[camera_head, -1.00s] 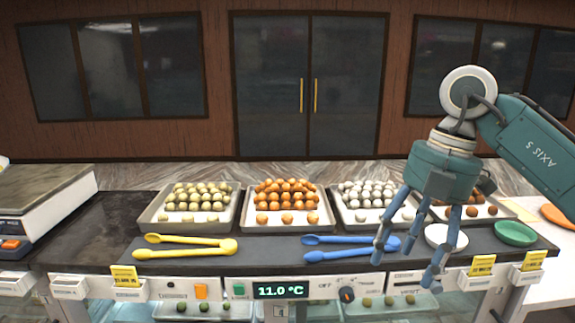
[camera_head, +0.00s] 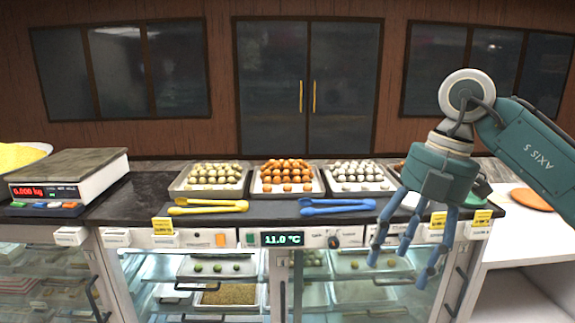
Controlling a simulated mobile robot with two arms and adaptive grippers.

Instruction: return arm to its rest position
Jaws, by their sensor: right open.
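My right arm comes in from the right. Its gripper (camera_head: 405,255) hangs fingers-down in front of the counter's right part, with the fingers spread and nothing between them. It partly hides the white bowl (camera_head: 411,200), the green bowl (camera_head: 481,187) and the rightmost tray behind it. My left gripper is not in the picture.
Trays of green (camera_head: 216,173), orange (camera_head: 287,172) and white sweets (camera_head: 357,172) stand on the counter. Yellow tongs (camera_head: 208,207) and blue tongs (camera_head: 337,207) lie in front. A weighing scale (camera_head: 68,175) stands left. A glass display case (camera_head: 215,285) is below. An orange disc (camera_head: 532,199) lies right.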

